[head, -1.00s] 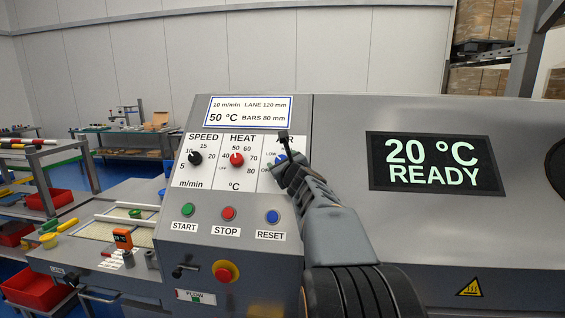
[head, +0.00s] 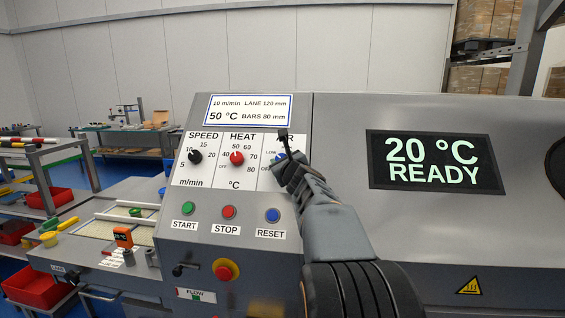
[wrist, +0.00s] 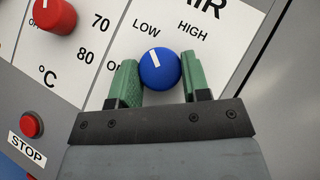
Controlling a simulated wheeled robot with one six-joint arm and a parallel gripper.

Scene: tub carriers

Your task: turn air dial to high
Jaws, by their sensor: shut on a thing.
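The air dial (wrist: 160,70) is a round blue knob with a white pointer line, on the white AIR panel. In the wrist view the pointer aims up and slightly left, at LOW; HIGH is printed to its upper right, and the OFF label is partly hidden. My gripper (wrist: 156,80) has its green fingers on both sides of the dial, shut on it. In the head view my gripper (head: 283,158) covers much of the AIR panel, and only a bit of the blue dial shows.
The red heat dial (head: 237,158) and black speed dial (head: 195,157) are left of the air dial. Below are the green start (head: 188,208), red stop (head: 229,212) and blue reset (head: 273,216) buttons. The display (head: 435,162) reads 20 °C READY.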

